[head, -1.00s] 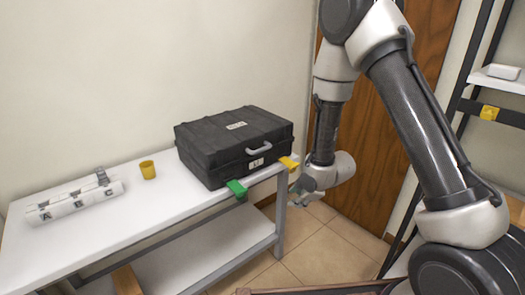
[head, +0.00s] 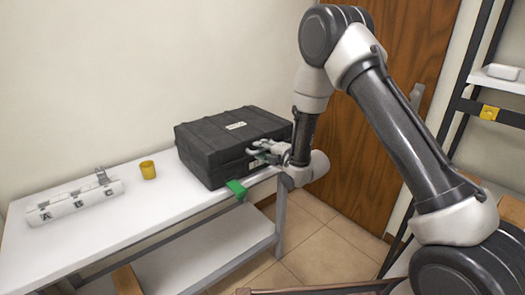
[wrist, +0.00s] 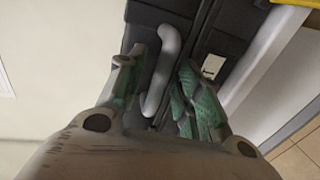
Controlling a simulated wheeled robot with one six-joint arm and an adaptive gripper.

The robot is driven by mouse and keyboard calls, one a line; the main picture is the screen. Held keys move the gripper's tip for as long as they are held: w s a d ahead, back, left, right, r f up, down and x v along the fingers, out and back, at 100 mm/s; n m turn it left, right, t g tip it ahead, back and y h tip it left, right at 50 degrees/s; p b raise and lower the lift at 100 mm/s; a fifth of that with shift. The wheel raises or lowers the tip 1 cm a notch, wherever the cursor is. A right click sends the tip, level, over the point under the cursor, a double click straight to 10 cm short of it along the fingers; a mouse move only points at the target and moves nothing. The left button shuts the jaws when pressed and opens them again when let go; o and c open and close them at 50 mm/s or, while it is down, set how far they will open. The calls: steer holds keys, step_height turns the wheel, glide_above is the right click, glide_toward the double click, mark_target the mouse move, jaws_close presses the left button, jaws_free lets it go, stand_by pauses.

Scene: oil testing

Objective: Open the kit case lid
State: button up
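The black kit case (head: 215,155) sits with its lid shut at the right end of the white table. A label is on its top. My gripper (head: 260,149) is at the front face of the case, by the handle. In the wrist view the case (wrist: 222,40) fills the upper middle, and its grey handle (wrist: 163,70) lies between the green-padded fingers of my gripper (wrist: 155,85). The fingers are apart, with gaps beside the handle. In the head view my gripper hides most of the handle.
A shelf (head: 497,80) is at the right.

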steer(key=shift+w+a, duration=0.15)
steer(key=shift+w, duration=0.05)
steer(key=shift+c, duration=0.3)
jaws_close()
